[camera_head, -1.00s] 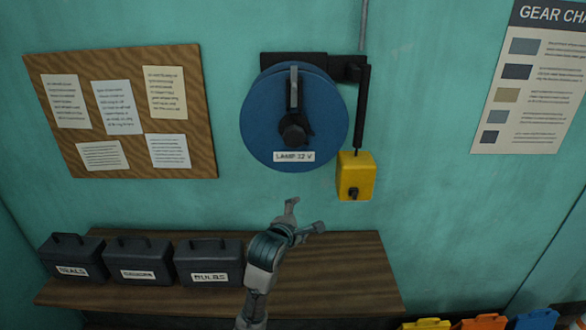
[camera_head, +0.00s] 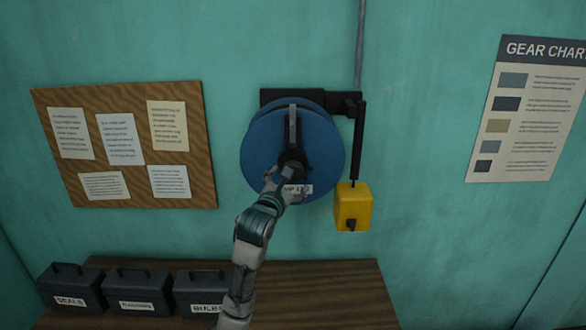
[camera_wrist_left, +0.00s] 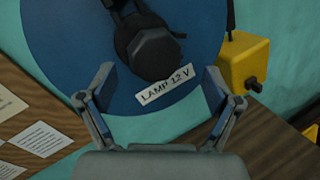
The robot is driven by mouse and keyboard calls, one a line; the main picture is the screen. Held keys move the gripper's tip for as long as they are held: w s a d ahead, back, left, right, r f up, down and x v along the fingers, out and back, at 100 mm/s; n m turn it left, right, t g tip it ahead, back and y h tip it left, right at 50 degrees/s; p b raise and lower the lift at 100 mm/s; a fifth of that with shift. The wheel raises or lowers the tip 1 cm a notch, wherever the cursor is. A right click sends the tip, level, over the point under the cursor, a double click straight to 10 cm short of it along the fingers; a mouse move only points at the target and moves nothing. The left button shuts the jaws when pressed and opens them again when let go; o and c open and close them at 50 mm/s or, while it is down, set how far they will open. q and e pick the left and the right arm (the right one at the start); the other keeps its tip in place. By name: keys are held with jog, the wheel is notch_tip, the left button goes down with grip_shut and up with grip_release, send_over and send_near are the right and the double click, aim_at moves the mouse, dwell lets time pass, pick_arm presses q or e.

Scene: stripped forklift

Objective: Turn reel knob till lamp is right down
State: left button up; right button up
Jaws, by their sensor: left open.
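A blue round reel (camera_head: 262,150) labelled "LAMP 12 V" is mounted on the wall. Its black knob (camera_wrist_left: 155,52) sits at the reel's centre below a grey lever (camera_head: 293,128). A yellow lamp box (camera_head: 353,207) hangs at the reel's lower right on a black cord. My left gripper (camera_head: 283,180) is in front of the reel's lower part, just below the knob, and covers part of the label. In the left wrist view my left gripper (camera_wrist_left: 157,90) is open, its fingers apart on either side of the label, with the knob ahead. My right gripper is not in view.
A wooden shelf (camera_head: 320,285) with several labelled dark boxes (camera_head: 142,290) stands below. A cork board (camera_head: 120,195) with papers hangs at left, and a gear chart (camera_head: 525,110) at right. The wall around the reel is otherwise clear.

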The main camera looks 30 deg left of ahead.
aim_at(296, 159)
pick_arm(q)
jog(key=p+x, duration=0.1)
jog(key=x, duration=0.3)
jog(key=shift+w+a, duration=0.25)
jog(key=shift+w, duration=0.1)
jog(key=shift+w+a+f, duration=0.15)
jog(key=shift+a, duration=0.15)
jog(key=shift+a+f, duration=0.1)
jog(key=shift+a, duration=0.35)
jog(key=shift+c, duration=0.2)
jog(key=shift+d, duration=0.15)
jog(key=c, duration=0.4)
jog(key=shift+d, duration=0.2)
jog(key=c, duration=0.4)
jog(key=shift+d, duration=0.2)
jog(key=c, duration=0.3)
jog(key=shift+a, duration=0.1)
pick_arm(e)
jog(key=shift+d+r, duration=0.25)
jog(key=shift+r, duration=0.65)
